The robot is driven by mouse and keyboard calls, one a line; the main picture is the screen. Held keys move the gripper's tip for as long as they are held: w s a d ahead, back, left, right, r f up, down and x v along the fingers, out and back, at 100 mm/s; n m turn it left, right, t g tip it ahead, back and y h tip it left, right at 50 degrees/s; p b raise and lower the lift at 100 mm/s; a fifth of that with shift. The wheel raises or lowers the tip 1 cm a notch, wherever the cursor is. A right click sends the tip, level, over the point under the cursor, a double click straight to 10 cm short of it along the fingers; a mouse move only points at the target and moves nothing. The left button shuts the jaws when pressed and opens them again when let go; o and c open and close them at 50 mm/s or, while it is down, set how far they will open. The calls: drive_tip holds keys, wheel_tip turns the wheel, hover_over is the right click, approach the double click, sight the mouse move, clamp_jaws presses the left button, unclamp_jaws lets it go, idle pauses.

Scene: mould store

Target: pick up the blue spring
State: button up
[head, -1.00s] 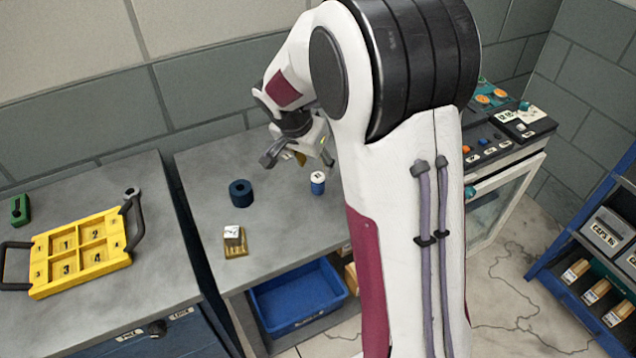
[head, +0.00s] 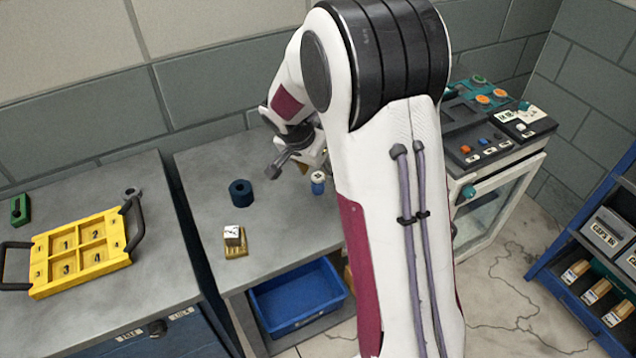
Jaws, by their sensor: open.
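A small upright blue piece with a pale top (head: 318,184) stands on the grey bench, close to my arm in the picture. A thicker dark blue hollow cylinder (head: 241,193) stands to its left. Coils cannot be made out on either, so I cannot tell surely which is the blue spring. My gripper (head: 298,170) is open, beside and slightly above the small blue piece, to its upper left in the picture. Its left finger shows clearly; the other side is partly hidden by my arm. Contact with the small piece cannot be made out.
A silver-topped block on a brass base (head: 235,245) stands near the bench's front. A blue bin (head: 295,302) sits below. The left bench (head: 140,295) holds a yellow numbered tray (head: 38,268), a green part (head: 18,209) and a grey ring (head: 131,192). A control panel (head: 490,135) stands right.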

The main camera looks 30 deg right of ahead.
sight(318, 176)
drive_tip(key=shift+x, duration=1.6)
drive_tip(key=shift+a, duration=0.1)
drive_tip(key=c, duration=1.2)
